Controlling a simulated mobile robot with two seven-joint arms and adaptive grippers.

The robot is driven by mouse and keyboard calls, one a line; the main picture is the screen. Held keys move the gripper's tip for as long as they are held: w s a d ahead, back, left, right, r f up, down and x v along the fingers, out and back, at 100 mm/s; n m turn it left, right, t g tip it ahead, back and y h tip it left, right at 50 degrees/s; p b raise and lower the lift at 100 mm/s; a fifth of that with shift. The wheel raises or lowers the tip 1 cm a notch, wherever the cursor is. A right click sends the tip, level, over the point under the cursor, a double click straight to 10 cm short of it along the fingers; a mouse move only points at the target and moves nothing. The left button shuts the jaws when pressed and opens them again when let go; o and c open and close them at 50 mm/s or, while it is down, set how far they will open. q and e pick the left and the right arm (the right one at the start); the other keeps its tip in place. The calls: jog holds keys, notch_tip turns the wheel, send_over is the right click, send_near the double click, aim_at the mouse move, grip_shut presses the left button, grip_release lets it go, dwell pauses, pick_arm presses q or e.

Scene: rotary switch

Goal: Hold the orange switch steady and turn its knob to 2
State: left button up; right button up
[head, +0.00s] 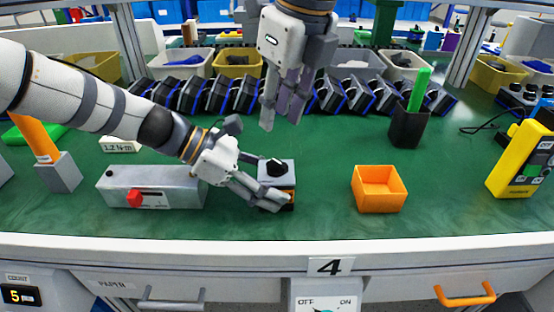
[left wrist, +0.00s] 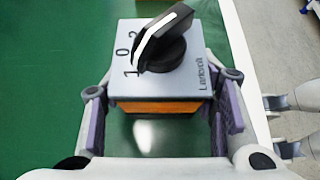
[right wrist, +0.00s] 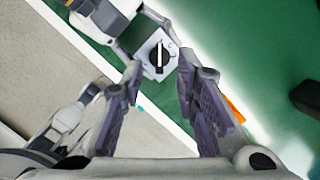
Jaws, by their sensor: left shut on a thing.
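The orange switch (head: 277,178) has a grey top, an orange base and a black knob (left wrist: 168,42). It sits on the green bench in front of me. In the left wrist view, the numbers 1, 0 and 2 are printed left of the knob. The knob's white line lies slanted, with its lower end near 1 and 0; the exact setting is hard to tell. My left gripper (head: 276,190) is shut on the switch, its fingers along two sides. My right gripper (head: 283,115) is open and empty, pointing down above and behind the switch, apart from the knob.
A grey box (head: 150,188) with a red knob stands left of the switch. An orange open box (head: 379,189) stands to the right, with a black holder (head: 408,125) behind it and a yellow device (head: 522,160) at far right. Dark blocks line the back. Bench between switch and orange box is clear.

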aim_at(278, 161)
notch_tip(278, 161, down, 8)
jog(key=shift+f, duration=0.25)
grip_shut()
